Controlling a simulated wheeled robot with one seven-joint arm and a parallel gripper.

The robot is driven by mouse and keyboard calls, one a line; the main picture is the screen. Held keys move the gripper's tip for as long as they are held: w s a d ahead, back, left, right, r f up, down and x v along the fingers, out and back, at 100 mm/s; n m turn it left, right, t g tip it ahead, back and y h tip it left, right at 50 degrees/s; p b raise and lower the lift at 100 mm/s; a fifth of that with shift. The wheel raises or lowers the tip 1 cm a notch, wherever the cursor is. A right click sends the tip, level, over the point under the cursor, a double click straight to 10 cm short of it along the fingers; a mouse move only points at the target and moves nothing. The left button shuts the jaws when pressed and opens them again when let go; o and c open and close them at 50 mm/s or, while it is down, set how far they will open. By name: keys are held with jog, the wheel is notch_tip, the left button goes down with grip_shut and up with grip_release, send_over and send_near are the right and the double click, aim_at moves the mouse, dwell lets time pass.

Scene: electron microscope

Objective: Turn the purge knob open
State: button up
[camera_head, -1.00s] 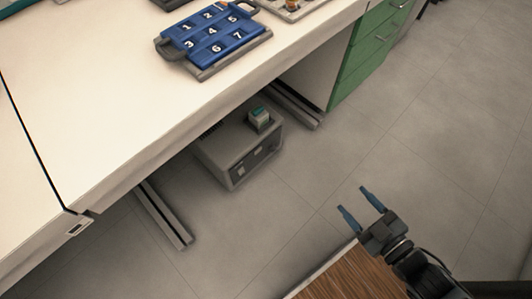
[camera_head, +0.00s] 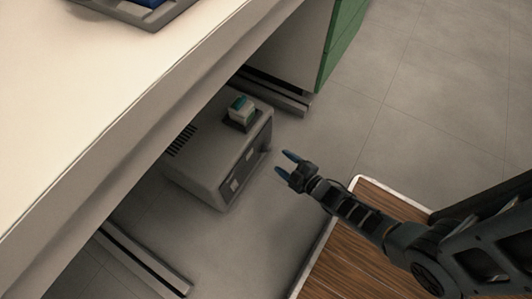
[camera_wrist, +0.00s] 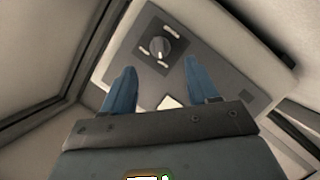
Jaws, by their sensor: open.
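The purge knob (camera_wrist: 159,46) shows in the wrist view as a small round dark knob with a light pointer mark. It sits on a dark square plate with white labels around it, on the face of a pale grey box. In the head view the box (camera_head: 207,150) stands on the floor under the bench; the knob cannot be made out there. My gripper (camera_head: 285,164) is open and empty, just right of the box's front face. In the wrist view its two blue fingers (camera_wrist: 159,68) point toward the knob, one on each side of the view, apart from it.
The white bench top (camera_head: 110,70) overhangs the box. Metal foot rails (camera_head: 270,95) stand on the floor on both sides of it. The floor (camera_head: 430,90) at right is open.

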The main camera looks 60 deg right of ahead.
aim_at(269, 151)
jog(key=b+x, duration=0.2)
jog(key=x, duration=0.5)
jog(key=c, duration=1)
